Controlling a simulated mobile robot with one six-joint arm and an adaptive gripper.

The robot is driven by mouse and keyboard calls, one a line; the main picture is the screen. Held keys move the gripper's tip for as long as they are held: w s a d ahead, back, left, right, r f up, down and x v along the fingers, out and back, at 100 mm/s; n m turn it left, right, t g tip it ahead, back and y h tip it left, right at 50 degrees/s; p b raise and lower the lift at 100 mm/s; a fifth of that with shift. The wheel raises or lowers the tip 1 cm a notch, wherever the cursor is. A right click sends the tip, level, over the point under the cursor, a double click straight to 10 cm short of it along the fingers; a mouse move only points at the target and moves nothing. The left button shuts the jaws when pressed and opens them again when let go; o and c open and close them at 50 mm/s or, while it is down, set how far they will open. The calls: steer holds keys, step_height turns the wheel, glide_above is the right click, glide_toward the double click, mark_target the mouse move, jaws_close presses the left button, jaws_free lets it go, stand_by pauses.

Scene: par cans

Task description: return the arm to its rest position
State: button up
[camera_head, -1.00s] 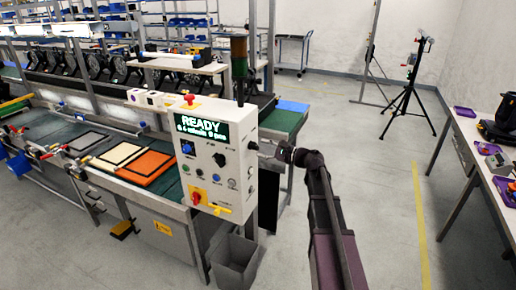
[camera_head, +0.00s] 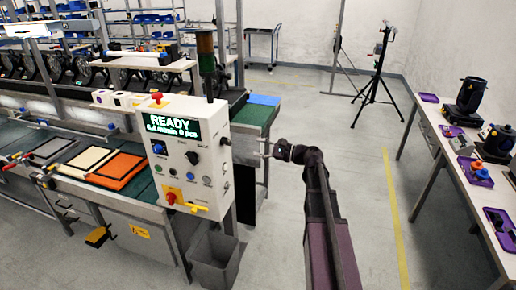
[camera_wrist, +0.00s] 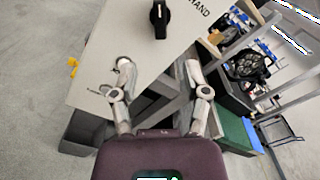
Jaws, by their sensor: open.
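My gripper (camera_head: 266,149) is at the end of my outstretched arm in the head view, to the right of the control box (camera_head: 188,155) with the READY display. In the wrist view my gripper (camera_wrist: 158,78) has its two fingers spread apart with nothing between them. Beyond the fingertips the wrist view shows the side of a pale grey box (camera_wrist: 100,75) with a black knob (camera_wrist: 159,18) on it. The gripper looks apart from the box.
A conveyor bench with an orange panel (camera_head: 117,171) stands at left. A grey bin (camera_head: 214,262) is below the control box. A table (camera_head: 447,150) with lamp parts is at right, a tripod (camera_head: 377,70) at the back. The floor between is clear.

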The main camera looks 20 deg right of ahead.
steer(key=shift+a, duration=0.1)
steer(key=s+a+f+n+g+h, duration=0.5)
steer(key=s+a+f+n+g, duration=0.25)
steer(key=s+a+f, duration=0.35)
steer(key=s+d+f+n+g+h, duration=0.1)
steer(key=s+f+n+g+h, duration=0.2)
steer(key=s+f+n+h, duration=0.4)
steer(key=shift+s+f+n+h, duration=0.3)
steer(key=shift+s+n+h, duration=1)
steer(key=shift+s, duration=0.65)
